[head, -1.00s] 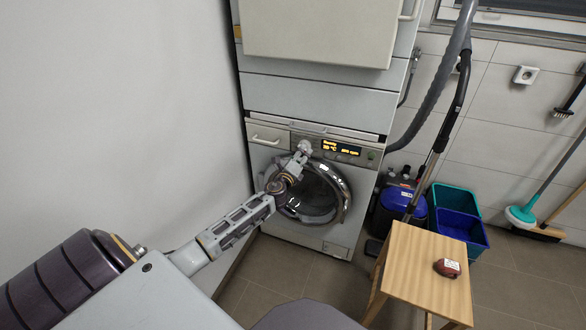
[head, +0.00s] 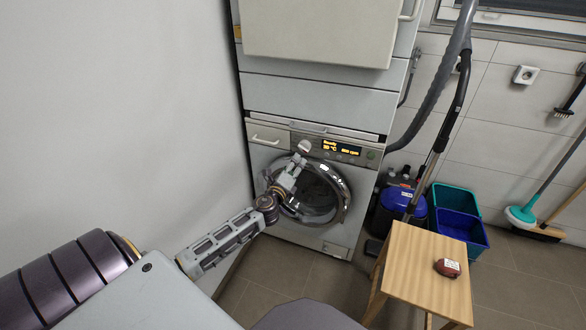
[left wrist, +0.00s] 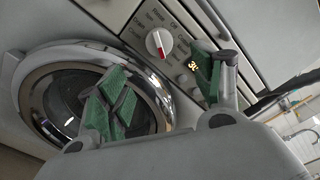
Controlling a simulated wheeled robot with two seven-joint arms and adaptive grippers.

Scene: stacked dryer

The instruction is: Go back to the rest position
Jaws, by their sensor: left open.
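My left gripper (head: 298,160) is in front of the upper part of the washing machine (head: 338,248), just below the round program knob (head: 304,146). In the left wrist view the two green-padded fingers of this gripper (left wrist: 163,88) are spread wide with nothing between them. The white knob with a red mark (left wrist: 158,43) lies beyond the gap between the fingers, apart from them. The round chrome-rimmed door (head: 345,205) looks closed; my left forearm and gripper cover part of it. My right gripper is not in view.
A wall (head: 120,100) runs close along the left. A wooden stool (head: 415,270) with a small red object (head: 447,267) stands at the front right. A vacuum hose (head: 432,90), blue and teal bins (head: 458,228) and brooms stand behind it. Some tiled floor is clear.

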